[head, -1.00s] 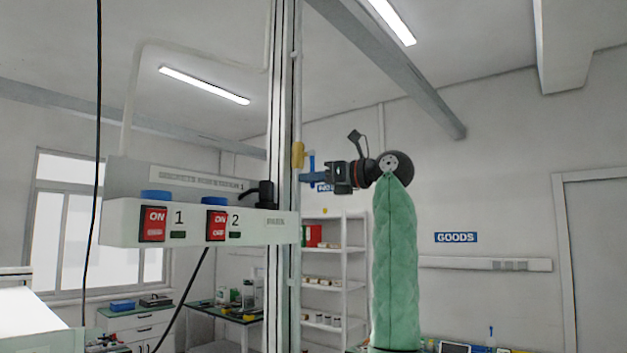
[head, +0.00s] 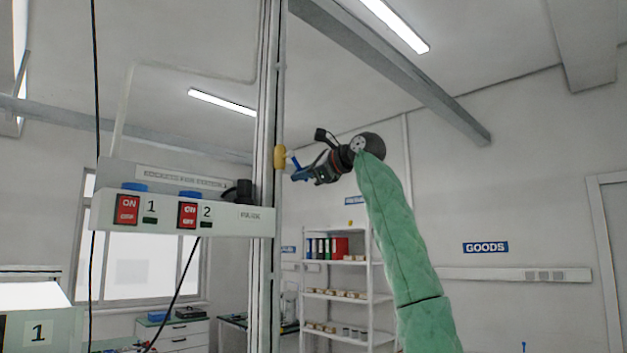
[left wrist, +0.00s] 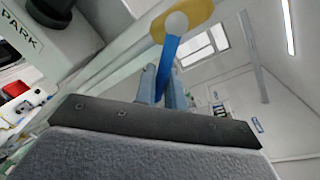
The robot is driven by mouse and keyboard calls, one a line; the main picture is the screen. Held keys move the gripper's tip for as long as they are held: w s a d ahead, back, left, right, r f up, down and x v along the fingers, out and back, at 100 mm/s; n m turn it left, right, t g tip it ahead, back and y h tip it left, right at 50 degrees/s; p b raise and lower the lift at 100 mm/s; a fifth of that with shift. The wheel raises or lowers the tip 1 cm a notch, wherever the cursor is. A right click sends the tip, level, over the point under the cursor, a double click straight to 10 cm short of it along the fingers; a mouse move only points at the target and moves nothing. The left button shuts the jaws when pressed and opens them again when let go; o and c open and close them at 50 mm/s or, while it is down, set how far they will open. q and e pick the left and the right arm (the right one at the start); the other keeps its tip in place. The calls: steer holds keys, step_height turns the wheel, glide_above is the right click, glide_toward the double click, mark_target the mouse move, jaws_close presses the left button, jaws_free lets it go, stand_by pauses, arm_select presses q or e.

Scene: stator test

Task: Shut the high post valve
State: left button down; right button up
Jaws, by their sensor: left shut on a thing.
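The high valve has a yellow body (head: 280,157) on the side of the tall post (head: 266,95). Its blue lever (head: 294,161) slants down and right from the body. My left gripper (head: 298,173) reaches in from the right and is shut on the lever. The left wrist view shows the yellow body (left wrist: 188,18) at the top and the blue lever (left wrist: 167,60) running down between the two grey fingers (left wrist: 163,88). The lever's lower end is hidden between the fingers. My right gripper is not in view.
A white panel (head: 225,222) with two red ON/OFF switches and blue knobs is fixed left of the post. A dark cable (head: 95,110) hangs further left. A white shelf rack (head: 335,293) stands behind. The air right of my arm looks clear.

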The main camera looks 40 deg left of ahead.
arm_select(q)
steer(key=shift+w+r+n+t, duration=0.3)
steer(key=shift+w+r+n, duration=0.1)
steer(key=shift+n, duration=0.4)
steer(key=shift+w+d+r+n+t, duration=0.1)
steer(key=shift+w+r+n+t, duration=0.2)
steer(key=shift+r+n, duration=0.6)
steer(key=shift+w+n+h, duration=0.1)
steer(key=shift+n+h, duration=0.2)
steer(key=shift+n, duration=0.3)
steer(key=shift+w+r+n+t, duration=0.15)
steer(key=shift+r+n+t, duration=0.3)
steer(key=shift+n, duration=0.45)
steer(key=shift+r+n+t, duration=0.25)
steer(key=shift+r+n, duration=0.15)
steer(key=shift+n, duration=0.3)
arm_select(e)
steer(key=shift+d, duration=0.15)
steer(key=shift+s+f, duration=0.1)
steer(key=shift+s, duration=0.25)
arm_select(q)
steer(key=c, duration=1.6)
jaws_free()
steer(key=shift+o, duration=0.2)
steer(key=shift+r, duration=0.1)
